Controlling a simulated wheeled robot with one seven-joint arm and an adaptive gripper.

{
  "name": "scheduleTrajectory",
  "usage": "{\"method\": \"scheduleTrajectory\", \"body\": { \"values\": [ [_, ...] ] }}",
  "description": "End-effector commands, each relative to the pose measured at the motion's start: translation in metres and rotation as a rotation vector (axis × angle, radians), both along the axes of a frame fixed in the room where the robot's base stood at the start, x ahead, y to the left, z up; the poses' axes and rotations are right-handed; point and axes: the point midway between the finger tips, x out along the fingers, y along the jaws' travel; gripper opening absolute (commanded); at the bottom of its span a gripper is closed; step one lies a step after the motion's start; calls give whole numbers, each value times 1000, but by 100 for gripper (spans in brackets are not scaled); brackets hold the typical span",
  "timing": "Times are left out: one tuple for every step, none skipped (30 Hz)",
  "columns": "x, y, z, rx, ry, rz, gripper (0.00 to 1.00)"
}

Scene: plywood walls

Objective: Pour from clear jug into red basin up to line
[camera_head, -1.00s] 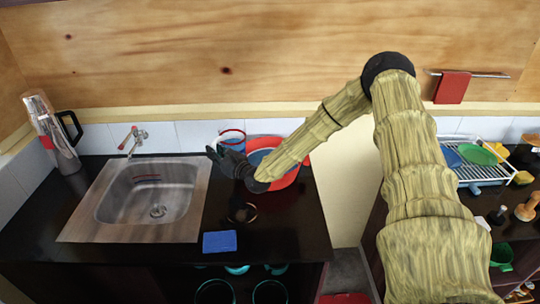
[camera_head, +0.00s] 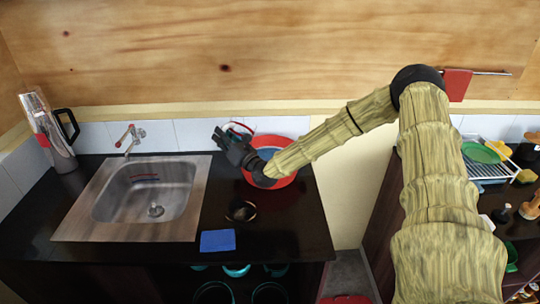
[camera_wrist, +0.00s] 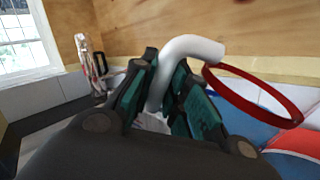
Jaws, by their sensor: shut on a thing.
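My gripper (camera_head: 226,140) is shut on the white handle (camera_wrist: 190,48) of the clear jug, between its green-padded fingers (camera_wrist: 165,85). The jug's red rim (camera_head: 238,125) shows partly behind my gripper, at the basin's back left. In the wrist view the rim (camera_wrist: 250,104) slopes down to the right and the jug looks tilted. The red basin (camera_head: 289,147) stands on the black counter, partly covered by my arm. Its inside looks blue, and a red edge (camera_wrist: 300,140) shows in the wrist view. The line, the liquid level and any stream cannot be made out.
A steel sink (camera_head: 187,190) with a tap (camera_head: 130,138) is at the left. A tall metal flask (camera_head: 52,135) stands in the left corner. A blue cloth (camera_head: 217,241) and a dark round item (camera_head: 240,211) lie in front of the basin. A dish rack (camera_head: 490,168) is at the right.

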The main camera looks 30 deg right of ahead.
Motion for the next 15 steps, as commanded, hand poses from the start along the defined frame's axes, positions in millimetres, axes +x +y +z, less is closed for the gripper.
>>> {"method": "scheduleTrajectory", "body": {
  "values": [
    [0, -2, 4, 22, -9, -1, 0],
    [-1, -4, 6, 37, -13, 0, 0],
    [-2, -7, 4, 55, -17, 0, 0],
    [-2, -9, 3, 71, -21, -1, 0],
    [-3, -11, 4, 84, -25, -2, 0],
    [-3, -13, 5, 105, -30, -1, 0],
    [-4, -15, 6, 119, -35, -2, 0],
    [-4, -17, 7, 134, -39, -1, 0],
    [-5, -19, 8, 152, -44, -1, 0],
    [-5, -21, 9, 165, -47, -1, 0],
    [-5, -22, 10, 174, -50, 0, 0],
    [-6, -22, 12, 179, -52, 1, 0],
    [-6, -22, 12, 181, -52, 1, 0],
    [-6, -22, 13, 183, -53, 1, 0],
    [-6, -22, 13, 187, -55, 2, 0]
  ]
}}
